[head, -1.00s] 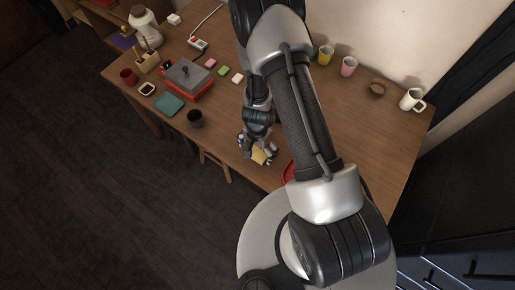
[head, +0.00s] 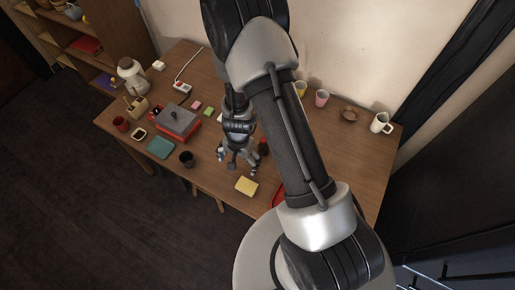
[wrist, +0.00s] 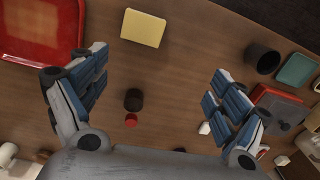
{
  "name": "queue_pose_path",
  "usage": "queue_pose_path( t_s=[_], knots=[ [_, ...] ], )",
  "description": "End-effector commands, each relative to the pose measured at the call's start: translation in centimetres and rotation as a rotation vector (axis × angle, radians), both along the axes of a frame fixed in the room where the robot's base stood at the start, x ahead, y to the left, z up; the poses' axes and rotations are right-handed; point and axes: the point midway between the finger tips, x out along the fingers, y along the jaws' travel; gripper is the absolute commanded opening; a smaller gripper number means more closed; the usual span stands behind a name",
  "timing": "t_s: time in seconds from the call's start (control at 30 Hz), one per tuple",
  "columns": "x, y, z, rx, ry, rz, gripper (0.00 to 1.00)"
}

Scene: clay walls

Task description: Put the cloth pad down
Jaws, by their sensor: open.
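The cloth pad is a yellow square (head: 246,186) lying flat on the wooden table near its front edge in the head view. It also shows in the wrist view (wrist: 143,28) at the top, in full view and apart from the fingers. My gripper (head: 239,165) is open and empty, above the table and a little behind the pad. In the wrist view its two blue-padded fingers (wrist: 155,95) are spread wide, with nothing between their pads.
A red tray (wrist: 38,58) lies beside the pad. A dark cup (head: 187,159) and a teal square (head: 160,148) stand left of it. A dark, red-topped object (wrist: 133,100) is below my gripper. A red box (head: 178,124) and small coloured blocks are farther left.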

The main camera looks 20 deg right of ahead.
Motion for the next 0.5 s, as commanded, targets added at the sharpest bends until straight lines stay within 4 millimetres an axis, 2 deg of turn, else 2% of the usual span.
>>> queue_pose_path(
  t_s=[0.03,0.1,0.23,0.37,0.5],
  knots=[
    [1.2,0.4,3.1,0.014,-0.037,0.037,0.9],
    [1.9,0.9,7.3,0.032,-0.072,0.104,0.9],
    [1.9,1.7,14.8,0.048,-0.134,0.232,0.9],
    [0.3,2.1,21.6,0.042,-0.192,0.358,0.9],
    [-2.6,2.0,27.9,0.01,-0.246,0.489,0.9]
  ],
)
